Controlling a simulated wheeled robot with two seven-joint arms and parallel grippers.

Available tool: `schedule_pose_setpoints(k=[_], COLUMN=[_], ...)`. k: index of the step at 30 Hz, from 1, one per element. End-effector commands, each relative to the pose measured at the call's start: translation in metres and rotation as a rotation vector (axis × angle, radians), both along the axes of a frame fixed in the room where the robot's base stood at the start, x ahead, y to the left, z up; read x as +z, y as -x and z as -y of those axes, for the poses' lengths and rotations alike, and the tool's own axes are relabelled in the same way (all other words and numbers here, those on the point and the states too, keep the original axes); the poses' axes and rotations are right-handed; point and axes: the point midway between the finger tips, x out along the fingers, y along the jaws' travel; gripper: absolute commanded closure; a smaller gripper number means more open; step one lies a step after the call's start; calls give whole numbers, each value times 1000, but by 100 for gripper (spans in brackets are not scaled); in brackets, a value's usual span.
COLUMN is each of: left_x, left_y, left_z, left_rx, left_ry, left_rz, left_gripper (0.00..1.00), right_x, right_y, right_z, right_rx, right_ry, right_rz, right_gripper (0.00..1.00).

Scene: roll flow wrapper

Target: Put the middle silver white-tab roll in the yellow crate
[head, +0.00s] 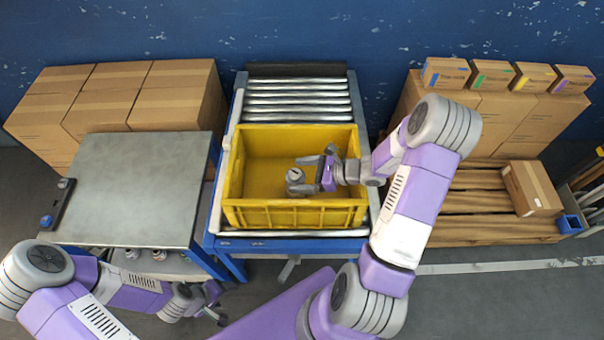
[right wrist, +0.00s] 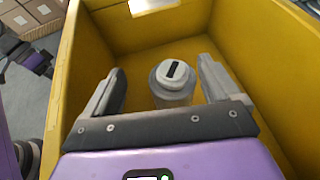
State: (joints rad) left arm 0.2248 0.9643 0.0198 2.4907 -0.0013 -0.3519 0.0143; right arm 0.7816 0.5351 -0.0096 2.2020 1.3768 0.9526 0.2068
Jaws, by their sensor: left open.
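The yellow crate (head: 295,216) stands on a blue-framed roller conveyor in the middle of the head view. A silver-grey roll (head: 294,174) is inside it, upright; it also shows in the right wrist view (right wrist: 172,88), with a dark slot on its pale top. I cannot make out a white tab. My right gripper (head: 308,174) is inside the crate, its fingers on either side of the roll with visible gaps in the right wrist view (right wrist: 165,85). My left gripper (head: 218,310) is low at the bottom of the head view, beside the grey table, open and seemingly empty.
The grey table (head: 140,185) at the left has a bare top except for a dark holder (head: 57,205) on its left edge. Small silver items (head: 145,254) sit below its front edge. Cardboard boxes (head: 130,95) stand behind it. A pallet (head: 480,205) with boxes is at the right.

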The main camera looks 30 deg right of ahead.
Motion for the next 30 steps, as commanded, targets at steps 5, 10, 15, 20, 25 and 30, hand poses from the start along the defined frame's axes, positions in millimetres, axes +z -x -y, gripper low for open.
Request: schedule_pose_setpoints(k=[5, 10, 15, 20, 25, 30], left_x=[0, 7, 19, 28, 36, 39], left_y=[0, 0, 0, 0, 0, 0], left_z=[0, 0, 0, 0, 0, 0], left_rx=[0, 0, 0, 0, 0, 0], left_ry=[0, 0, 0, 0, 0, 0], left_rz=[0, 0, 0, 0, 0, 0], left_gripper=[32, 32, 32, 32, 32, 32], right_x=[0, 8, 23, 38, 51, 57], right_y=[0, 0, 13, 37, 58, 71], right_z=[0, 0, 16, 42, 64, 77], right_rx=[0, 0, -7, -7, -3, -2], right_ry=[0, 0, 3, 3, 4, 0], right_rz=[0, 0, -1, -1, 0, 0], right_gripper=[10, 10, 10, 10, 10, 10])
